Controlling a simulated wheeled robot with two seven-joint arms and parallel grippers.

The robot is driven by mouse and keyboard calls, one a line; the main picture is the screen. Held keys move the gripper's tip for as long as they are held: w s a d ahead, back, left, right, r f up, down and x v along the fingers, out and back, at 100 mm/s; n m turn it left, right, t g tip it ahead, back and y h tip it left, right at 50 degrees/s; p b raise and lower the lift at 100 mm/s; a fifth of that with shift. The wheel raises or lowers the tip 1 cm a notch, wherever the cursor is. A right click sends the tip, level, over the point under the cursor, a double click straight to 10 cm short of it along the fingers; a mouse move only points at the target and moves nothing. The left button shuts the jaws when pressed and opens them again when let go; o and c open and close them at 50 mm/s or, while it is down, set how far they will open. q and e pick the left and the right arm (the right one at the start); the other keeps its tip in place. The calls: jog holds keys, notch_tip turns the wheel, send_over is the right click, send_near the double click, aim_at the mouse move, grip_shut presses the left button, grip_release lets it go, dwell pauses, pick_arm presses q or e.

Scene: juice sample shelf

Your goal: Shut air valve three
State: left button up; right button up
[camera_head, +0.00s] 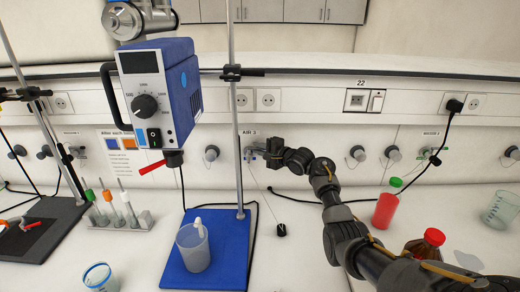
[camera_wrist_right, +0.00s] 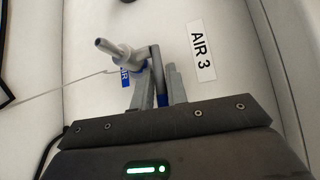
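The air valve (camera_wrist_right: 122,54) has a grey nozzle and a blue tag and sits on the white wall panel. The AIR 3 label (camera_wrist_right: 202,51) is beside it, and the same label (camera_head: 248,132) shows above the valve in the head view. My right gripper (camera_wrist_right: 160,82) is at the valve, with one finger on each side of its thin grey lever (camera_wrist_right: 157,68). The fingers look closed in on the lever. In the head view my right gripper (camera_head: 266,153) reaches the wall and partly hides the valve. My left gripper is not in view.
A blue stirrer (camera_head: 180,95) hangs on a stand left of the valve, over a beaker (camera_head: 193,248). A red bottle (camera_head: 385,210) and a brown bottle with a red cap (camera_head: 433,237) stand right of my arm. Other valves (camera_head: 211,153) line the wall.

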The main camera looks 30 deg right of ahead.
jog(key=o, duration=0.3)
jog(key=b+v, duration=0.1)
jog(key=v, duration=1)
jog(key=shift+b, duration=0.3)
jog(key=shift+w, duration=0.1)
